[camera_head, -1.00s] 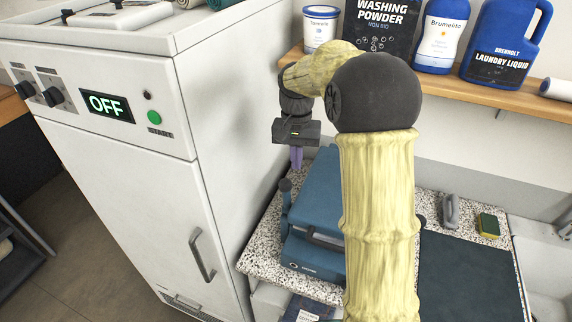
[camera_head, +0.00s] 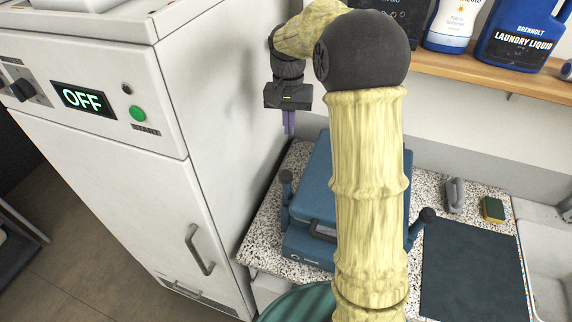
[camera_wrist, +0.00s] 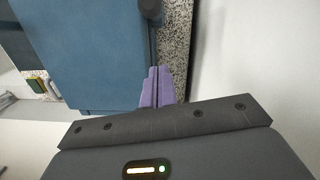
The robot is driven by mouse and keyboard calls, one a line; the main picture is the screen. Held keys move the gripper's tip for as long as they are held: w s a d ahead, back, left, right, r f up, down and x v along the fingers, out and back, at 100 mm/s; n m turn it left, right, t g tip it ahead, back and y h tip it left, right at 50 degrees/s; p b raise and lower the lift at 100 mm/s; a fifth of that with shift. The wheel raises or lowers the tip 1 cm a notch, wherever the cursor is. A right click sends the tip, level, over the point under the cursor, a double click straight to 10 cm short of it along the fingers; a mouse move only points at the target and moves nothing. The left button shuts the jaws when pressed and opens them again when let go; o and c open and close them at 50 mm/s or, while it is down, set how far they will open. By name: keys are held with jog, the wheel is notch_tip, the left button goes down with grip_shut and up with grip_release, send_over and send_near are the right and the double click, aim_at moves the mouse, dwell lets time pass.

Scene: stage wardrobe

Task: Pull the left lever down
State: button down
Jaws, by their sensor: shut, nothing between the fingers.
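The left lever (camera_head: 286,192) is a dark blue-grey bar with a round knob on top, standing upright at the left side of a blue press-like machine (camera_head: 315,178) on the speckled counter. The right lever (camera_head: 424,219) with a dark knob shows at the machine's right side, partly hidden by my arm. My gripper (camera_head: 289,128) has purple fingers pointing down, shut and empty, above the left lever and apart from it. In the wrist view, the fingers (camera_wrist: 157,88) lie beside the blue machine (camera_wrist: 80,50), and the dark round knob (camera_wrist: 150,8) of the left lever is at the top edge.
A white cabinet (camera_head: 215,110) with an OFF display stands close on the left. A wooden shelf (camera_head: 480,70) with bottles is at the back right. A grey iron-like object (camera_head: 454,195), a sponge (camera_head: 492,208) and a dark mat (camera_head: 472,268) lie right of the machine.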

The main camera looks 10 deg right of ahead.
jog(key=p, duration=0.5)
send_over(287, 188)
jog(key=w+d, duration=0.1)
jog(key=w, duration=0.3)
notch_tip(287, 188, down, 10)
jog(key=shift+f, duration=0.35)
jog(key=shift+f, duration=0.1)
